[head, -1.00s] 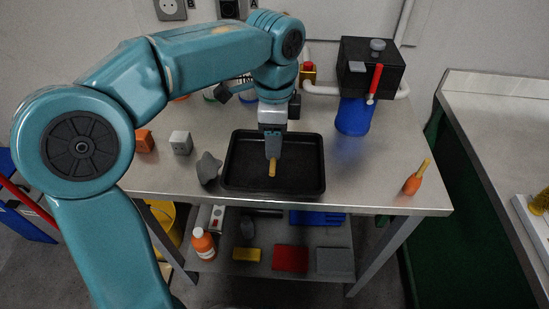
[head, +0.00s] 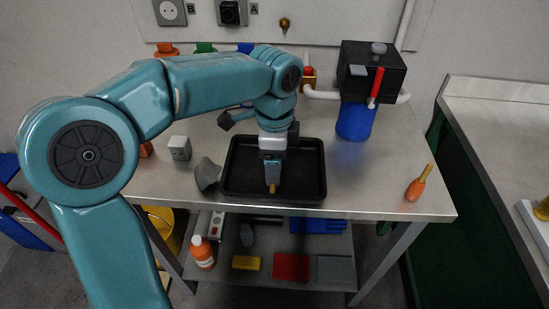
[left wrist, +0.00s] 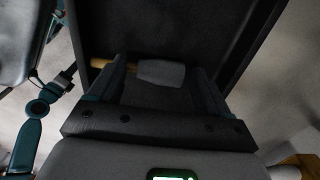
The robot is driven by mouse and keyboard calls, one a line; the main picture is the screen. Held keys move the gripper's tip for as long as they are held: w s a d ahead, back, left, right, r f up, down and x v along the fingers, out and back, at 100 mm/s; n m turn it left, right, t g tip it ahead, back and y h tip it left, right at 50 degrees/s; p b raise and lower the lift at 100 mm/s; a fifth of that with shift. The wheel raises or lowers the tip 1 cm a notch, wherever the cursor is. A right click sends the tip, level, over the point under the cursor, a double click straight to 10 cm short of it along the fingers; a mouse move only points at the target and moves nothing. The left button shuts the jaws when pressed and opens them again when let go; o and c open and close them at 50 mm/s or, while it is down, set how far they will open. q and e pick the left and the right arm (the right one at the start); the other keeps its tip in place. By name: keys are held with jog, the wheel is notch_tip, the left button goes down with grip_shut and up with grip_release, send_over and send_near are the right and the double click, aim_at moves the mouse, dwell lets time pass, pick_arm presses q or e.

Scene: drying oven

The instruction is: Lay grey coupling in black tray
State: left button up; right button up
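The black tray (head: 315,197) lies on the steel table and also fills much of the left wrist view (left wrist: 262,30). A grey piece with a thin yellow stem, which I take for the grey coupling (left wrist: 160,73), lies low in the tray. In the head view only the yellow stem end (head: 272,189) shows below my gripper. My left gripper (head: 272,177) is down inside the tray. In the left wrist view its two fingers (left wrist: 160,88) stand apart on either side of the grey piece, with gaps visible. My right gripper is not in view.
A grey irregular lump (head: 207,174) stands just left of the tray, with a light grey block (head: 180,148) behind it. An orange piece with a yellow stem (head: 416,187) lies right. The table between is clear.

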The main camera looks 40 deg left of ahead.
pick_arm(q)
jog(key=shift+r, duration=0.1)
notch_tip(320, 180, up, 12)
jog(key=p, duration=0.3)
jog(key=shift+p, duration=0.35)
